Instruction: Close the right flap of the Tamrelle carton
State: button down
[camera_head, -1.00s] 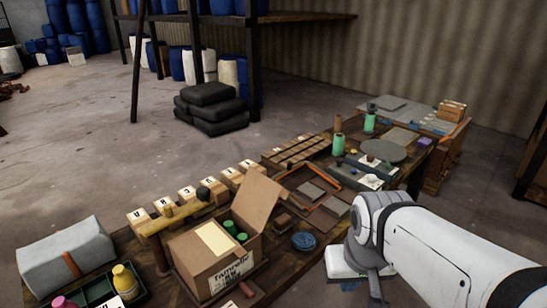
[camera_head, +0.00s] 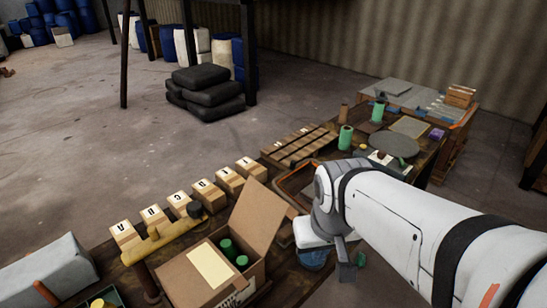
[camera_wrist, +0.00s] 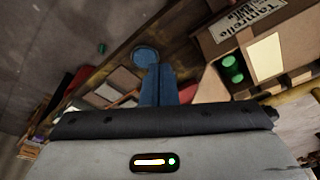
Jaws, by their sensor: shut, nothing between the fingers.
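The Tamrelle carton (camera_head: 178,277) stands on the bench at the lower middle of the head view. Its right flap (camera_head: 261,217) stands raised and leans outward to the right. Its left flap (camera_head: 210,267) bears a cream paper and lies about flat over the left of the opening. Green-capped bottles (camera_head: 242,262) show inside. In the wrist view the carton (camera_wrist: 222,48) is at upper right, its printed name inverted. My gripper (camera_head: 345,270) is shut and empty, right of the carton and apart from it.
A blue round dish (camera_head: 312,260) lies right of the carton, partly behind my gripper. Several numbered or lettered blocks (camera_head: 178,205) stand in a row behind the carton. A yellow-brown bar on a post (camera_head: 160,243) stands close to its left. A grey bundle (camera_head: 45,272) lies at far left.

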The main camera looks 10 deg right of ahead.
jog(key=w+d+r+m+g+y+p, duration=0.1)
jog(key=w+d+r+m+g+p, duration=0.25)
jog(key=w, duration=0.55)
jog(key=w+d+r+m+g+y+p, duration=0.1)
jog(key=w+r+m+p, duration=0.2)
jog(key=w+m+p, duration=0.35)
jog(key=s+a+f+m, duration=0.1)
jog(key=a+f, duration=0.3)
jog(key=f, duration=0.4)
jog(key=shift+a+y, duration=0.3)
jog(key=shift+a, duration=0.05)
